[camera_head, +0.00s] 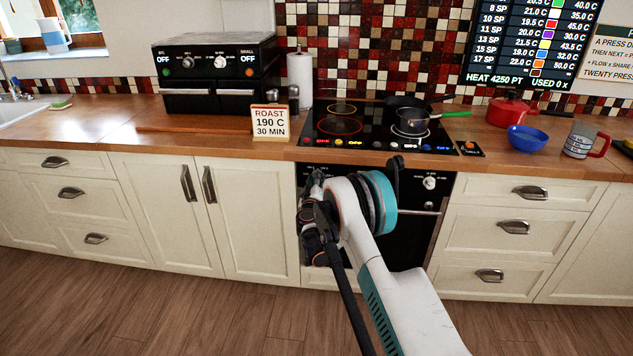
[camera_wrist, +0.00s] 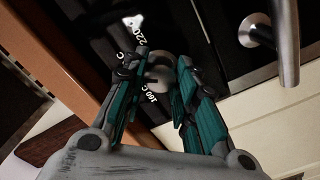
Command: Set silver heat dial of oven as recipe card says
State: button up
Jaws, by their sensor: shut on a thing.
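The recipe card (camera_head: 270,122) stands on the counter left of the hob and reads ROAST, 190 C, 30 MIN. The black oven (camera_head: 405,256) is built in below the hob, partly hidden by my arm. My gripper (camera_wrist: 163,70) is at the left end of its control panel, with its fingers closed on the silver heat dial (camera_wrist: 160,58). The dial's pointer is not clear. In the head view, my arm hides this dial.
A second dial (camera_head: 430,182) is on the oven panel's right. A bar handle (camera_wrist: 287,40) stands out close to my gripper. The hob (camera_head: 375,140) and wooden counter edge (camera_wrist: 75,85) are above. Cream cabinets with handles flank the oven; the wooden floor is clear.

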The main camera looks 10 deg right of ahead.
jog(key=shift+f, duration=0.1)
jog(key=o, duration=1)
jog(key=shift+s+a+f, duration=0.15)
jog(key=shift+s+f, duration=0.1)
jog(key=shift+s, duration=0.2)
jog(key=shift+o, duration=0.4)
jog(key=v, duration=1.1)
jog(key=shift+r, duration=0.35)
